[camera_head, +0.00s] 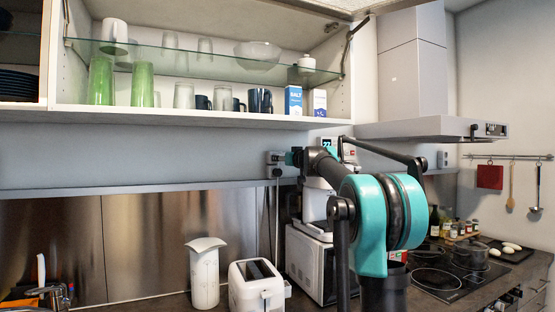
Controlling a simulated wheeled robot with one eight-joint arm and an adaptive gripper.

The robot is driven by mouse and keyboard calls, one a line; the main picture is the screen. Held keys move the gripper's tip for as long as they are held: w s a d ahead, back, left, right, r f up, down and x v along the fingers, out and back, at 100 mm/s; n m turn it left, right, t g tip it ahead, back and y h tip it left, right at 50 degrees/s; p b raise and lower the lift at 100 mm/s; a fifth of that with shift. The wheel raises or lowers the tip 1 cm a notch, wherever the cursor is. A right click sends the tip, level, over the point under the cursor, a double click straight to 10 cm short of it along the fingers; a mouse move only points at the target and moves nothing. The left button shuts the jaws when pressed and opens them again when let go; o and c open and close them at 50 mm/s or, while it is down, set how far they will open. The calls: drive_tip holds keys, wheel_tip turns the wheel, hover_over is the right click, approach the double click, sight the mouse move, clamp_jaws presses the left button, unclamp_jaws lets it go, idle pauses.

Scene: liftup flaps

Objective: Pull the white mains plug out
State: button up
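A pale wall socket strip (271,157) sits on the wall under the open cabinet, near the middle of the picture. A dark plug (277,172) with a dark cord hanging down is at its lower part. I cannot make out a white mains plug clearly; it may be hidden at my gripper. My arm reaches forward to the wall, and my gripper (294,158) is at the right side of the socket strip. It is small and seen from behind, so I cannot tell whether its fingers are open, shut or touching anything.
A white toaster (256,285) and a white canister (206,272) stand on the counter below. A white microwave (306,262) is beside my arm. The open cabinet (190,116) with glasses and mugs is above. A cooktop (440,280) with pots is at right.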

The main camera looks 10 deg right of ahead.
drive_tip(key=shift+x, duration=1.7)
drive_tip(key=shift+c, duration=0.4)
clamp_jaws()
drive_tip(key=v, duration=0.6)
idle(0.8)
drive_tip(key=shift+a, duration=0.1)
idle(0.3)
